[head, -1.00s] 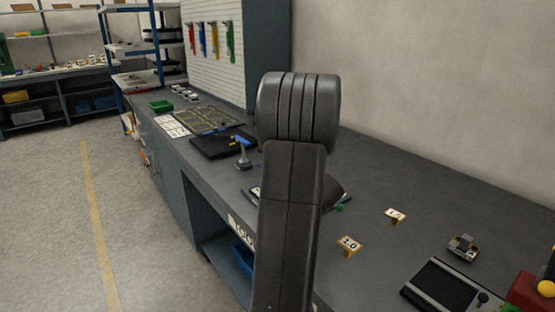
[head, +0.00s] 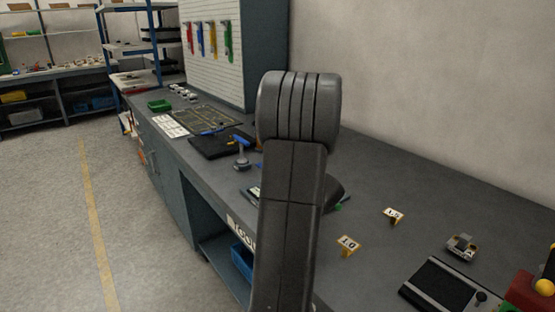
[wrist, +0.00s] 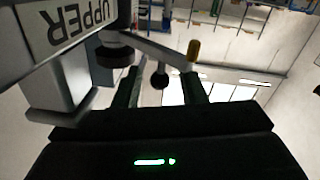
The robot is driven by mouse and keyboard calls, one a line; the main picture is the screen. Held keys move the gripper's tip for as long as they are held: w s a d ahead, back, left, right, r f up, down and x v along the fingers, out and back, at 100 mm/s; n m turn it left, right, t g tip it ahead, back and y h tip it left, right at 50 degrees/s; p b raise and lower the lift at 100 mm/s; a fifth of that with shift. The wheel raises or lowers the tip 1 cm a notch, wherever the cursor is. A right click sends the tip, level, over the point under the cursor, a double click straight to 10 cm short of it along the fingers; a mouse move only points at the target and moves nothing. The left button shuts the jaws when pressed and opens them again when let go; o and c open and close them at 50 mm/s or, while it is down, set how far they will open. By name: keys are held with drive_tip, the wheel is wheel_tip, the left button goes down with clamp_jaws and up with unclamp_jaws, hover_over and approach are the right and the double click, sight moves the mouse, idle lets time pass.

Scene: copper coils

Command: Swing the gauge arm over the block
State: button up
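In the wrist view a pale grey bar (wrist: 156,47), which looks like the gauge arm, runs from a black collar (wrist: 115,57) to a brass-coloured tip (wrist: 194,50). A black ball knob (wrist: 159,79) shows below it. My gripper (wrist: 164,88) has its two dark green fingers apart, one on each side of the knob, with gaps visible on both sides. A grey part lettered UPPER (wrist: 68,22) is at the upper left. In the head view my arm hides the gripper and the place it works at. I cannot pick out the block.
On the grey bench (head: 400,180) stand yellow tags marked 1.0 (head: 348,245) and 1.5 (head: 393,215), a small metal device (head: 462,246) and a black panel (head: 440,284). A blue-topped stand (head: 242,152) and black mat (head: 210,145) lie left of my arm.

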drive_tip(key=v, duration=1.3)
drive_tip(key=shift+s, duration=0.1)
